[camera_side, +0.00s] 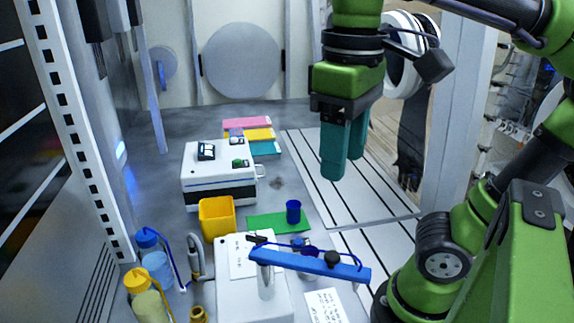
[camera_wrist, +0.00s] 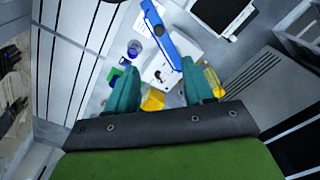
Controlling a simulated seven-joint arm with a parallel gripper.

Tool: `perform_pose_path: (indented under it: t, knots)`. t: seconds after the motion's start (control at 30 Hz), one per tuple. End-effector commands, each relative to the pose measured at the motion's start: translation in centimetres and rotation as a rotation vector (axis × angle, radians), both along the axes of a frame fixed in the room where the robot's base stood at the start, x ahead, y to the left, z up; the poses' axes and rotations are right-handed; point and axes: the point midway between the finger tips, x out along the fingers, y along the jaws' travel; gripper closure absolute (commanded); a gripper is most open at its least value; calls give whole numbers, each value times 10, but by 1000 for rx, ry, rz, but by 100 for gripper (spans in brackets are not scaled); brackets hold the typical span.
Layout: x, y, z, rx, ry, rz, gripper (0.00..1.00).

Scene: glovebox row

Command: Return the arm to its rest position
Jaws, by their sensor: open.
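My green arm holds my gripper (camera_side: 344,165) up in the air, pointing down, over the white slotted panel (camera_side: 385,198) to the right of the bench. Its two teal fingers stand apart with nothing seen between them in the wrist view (camera_wrist: 160,88). The gripper is clear of the objects on the bench. In the side view the fingers partly overlap, so their gap is hard to see there.
A blue bar (camera_side: 310,264) sits over a white box at the front. A blue cup (camera_side: 293,212) stands on a green mat (camera_side: 265,223). A yellow bin (camera_side: 217,217), a white instrument (camera_side: 219,178) and bottles (camera_side: 155,265) stand left. A pillar (camera_side: 466,110) rises right.

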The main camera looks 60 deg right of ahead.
Motion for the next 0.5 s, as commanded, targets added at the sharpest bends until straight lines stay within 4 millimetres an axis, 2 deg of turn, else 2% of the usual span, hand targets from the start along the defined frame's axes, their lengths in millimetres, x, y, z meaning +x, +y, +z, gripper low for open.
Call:
perform_pose_path:
  t: [0.17,0.27,0.37,0.5]
  knots:
    - [1,0,0,-2,-4,-3,48]
    - [9,-2,-2,-9,-44,8,48]
    - [25,-5,-15,-7,-101,32,48]
    - [53,-16,-47,42,-225,23,48]
